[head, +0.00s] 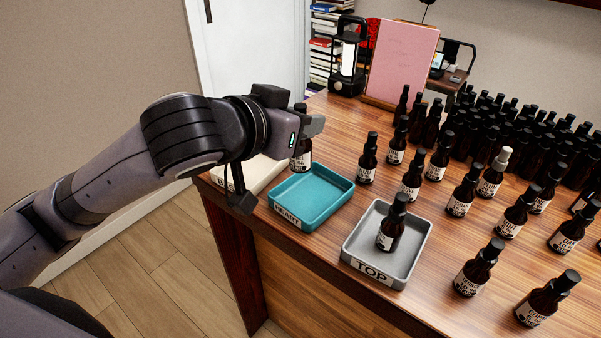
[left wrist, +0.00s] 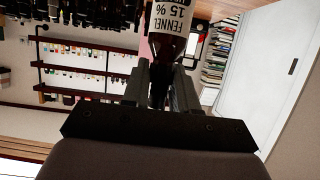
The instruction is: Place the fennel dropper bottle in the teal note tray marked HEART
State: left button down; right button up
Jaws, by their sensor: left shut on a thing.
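My left gripper (head: 308,126) is shut on the fennel dropper bottle (head: 301,158), a dark brown bottle with a white label. In the left wrist view, the bottle (left wrist: 173,20) reads FENNEL 15 %, upside down in that picture, between the fingers. In the head view it is upright, at the far edge of the teal tray marked HEART (head: 283,213). I cannot tell its exact height over the table. The teal tray's visible floor is empty. My right gripper is in neither view.
A grey tray marked TOP (head: 365,268) holds one bottle (head: 392,224). A cream tray (head: 258,172) is left of the teal one, partly hidden by my arm. Several bottles stand to the right on the wooden table (head: 345,130). A lantern (head: 347,60) and pink board (head: 402,60) stand behind.

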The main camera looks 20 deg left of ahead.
aim_at(300, 170)
pick_arm(q)
notch_tip(300, 170, down, 9)
jog(key=shift+r+b, duration=0.1)
jog(key=shift+b, duration=0.4)
jog(key=shift+f, duration=0.2)
jog(key=c, duration=0.9)
grip_release()
